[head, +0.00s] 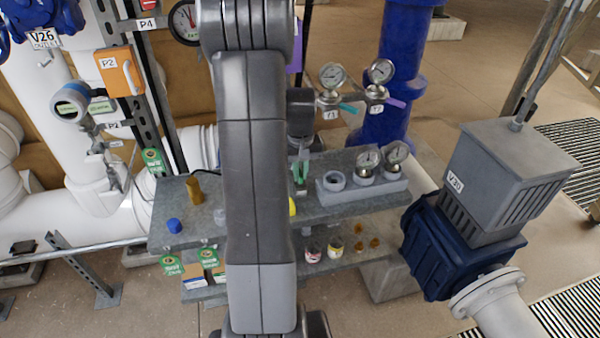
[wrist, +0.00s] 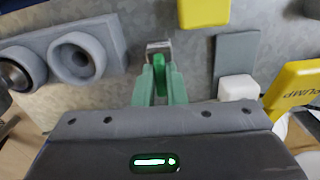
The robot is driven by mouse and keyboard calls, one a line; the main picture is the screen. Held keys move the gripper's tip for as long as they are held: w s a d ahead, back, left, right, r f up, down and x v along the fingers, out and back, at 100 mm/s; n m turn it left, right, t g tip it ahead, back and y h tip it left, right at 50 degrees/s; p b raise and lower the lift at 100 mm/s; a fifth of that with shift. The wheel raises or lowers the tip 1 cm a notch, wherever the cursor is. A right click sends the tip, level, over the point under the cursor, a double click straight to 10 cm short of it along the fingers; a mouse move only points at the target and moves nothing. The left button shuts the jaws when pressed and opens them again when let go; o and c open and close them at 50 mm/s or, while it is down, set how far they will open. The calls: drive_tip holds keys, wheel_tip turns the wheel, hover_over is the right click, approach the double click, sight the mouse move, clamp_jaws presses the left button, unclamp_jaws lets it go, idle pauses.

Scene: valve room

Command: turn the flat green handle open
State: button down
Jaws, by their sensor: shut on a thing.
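A flat green handle (head: 349,108) sticks out to the right below a gauge at the back of the bench in the head view. My gripper (head: 300,172) is over the bench, in front of and left of that handle and apart from it. In the wrist view, my gripper's pale green fingers (wrist: 160,90) are shut on a narrow bright green piece (wrist: 160,76). A small metal block (wrist: 158,46) shows just beyond the fingertips; whether it joins the green piece cannot be told. My arm hides part of the bench.
A purple handle (head: 396,102) sits right of the green one, under another gauge (head: 381,71). A grey holder (head: 334,182) with gauges stands on the bench (head: 225,190). A large blue and grey valve (head: 455,245) stands at the right. A yellow tag (wrist: 292,84) is near my gripper.

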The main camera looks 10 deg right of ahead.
sight(300, 174)
drive_tip(key=shift+n, duration=0.4)
drive_tip(key=c, duration=1.5)
unclamp_jaws()
wheel_tip(300, 174, up, 14)
drive_tip(key=shift+f+b, duration=0.1)
drive_tip(key=shift+b, duration=0.35)
wheel_tip(300, 174, down, 14)
drive_tip(key=shift+r+p, duration=0.2)
drive_tip(key=shift+p, duration=0.25)
drive_tip(key=shift+f, duration=0.1)
